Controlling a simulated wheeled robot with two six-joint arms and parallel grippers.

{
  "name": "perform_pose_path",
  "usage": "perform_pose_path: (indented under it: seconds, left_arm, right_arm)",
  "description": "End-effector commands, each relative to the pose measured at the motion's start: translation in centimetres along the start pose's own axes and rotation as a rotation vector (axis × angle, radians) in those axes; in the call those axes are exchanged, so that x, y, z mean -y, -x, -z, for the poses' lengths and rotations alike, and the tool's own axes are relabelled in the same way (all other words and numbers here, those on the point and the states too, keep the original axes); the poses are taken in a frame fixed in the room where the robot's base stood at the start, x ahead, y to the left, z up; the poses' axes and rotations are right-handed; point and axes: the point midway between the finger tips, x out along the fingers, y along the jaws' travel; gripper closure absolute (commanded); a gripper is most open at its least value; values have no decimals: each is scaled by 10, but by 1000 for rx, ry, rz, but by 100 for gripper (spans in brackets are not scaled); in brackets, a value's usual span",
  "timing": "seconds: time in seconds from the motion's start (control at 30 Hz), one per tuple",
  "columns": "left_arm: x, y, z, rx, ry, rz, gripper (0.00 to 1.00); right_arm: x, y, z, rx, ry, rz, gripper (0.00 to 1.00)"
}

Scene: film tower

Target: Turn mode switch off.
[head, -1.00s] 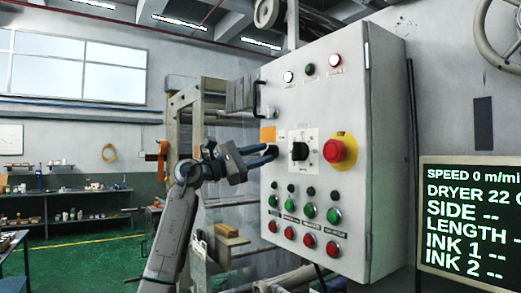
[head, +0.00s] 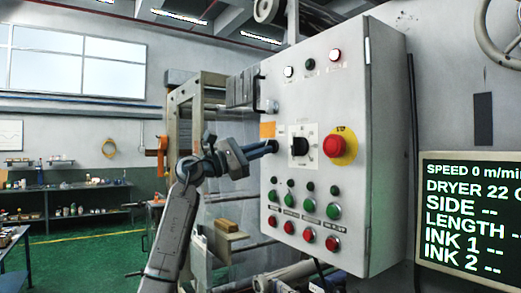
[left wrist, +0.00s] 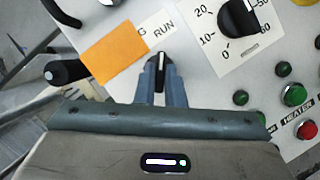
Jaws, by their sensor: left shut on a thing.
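The mode switch (left wrist: 161,61) is a small black knob with a white line on the control panel, under a white label with "RUN" on it. In the left wrist view its white line points up toward "RUN". My left gripper (left wrist: 161,80) is shut on the knob, one finger at each side. In the head view my left gripper (head: 272,147) meets the panel left of the black dial, and the fingers mostly hide the knob. My right gripper is not in view.
An orange tag (left wrist: 113,48) covers part of the label, and a black handle (left wrist: 66,72) sits beside it. A black dial (head: 299,146) and a red emergency button (head: 335,147) are to the right. Green and red buttons are below. A display (head: 470,210) stands at the right.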

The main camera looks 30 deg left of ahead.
Motion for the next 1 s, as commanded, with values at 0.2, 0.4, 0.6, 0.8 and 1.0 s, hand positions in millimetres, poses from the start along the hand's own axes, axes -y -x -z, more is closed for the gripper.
perform_pose_path:
  seconds: [0.2, 0.4, 0.6, 0.8, 1.0]
  left_arm:
    - [3, 0, 1, -3, 158, -63, 100]
    - [4, -1, 0, -4, 332, -135, 100]
    - [6, -2, 0, -5, 507, -208, 100]
    - [8, -2, -1, -4, 681, -281, 100]
    - [10, -2, -1, -5, 858, -354, 100]
  right_arm:
    - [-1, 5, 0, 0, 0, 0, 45]
    - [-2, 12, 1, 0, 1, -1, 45]
    - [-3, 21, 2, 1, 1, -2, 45]
    - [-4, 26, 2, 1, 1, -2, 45]
    - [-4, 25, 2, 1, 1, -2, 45]
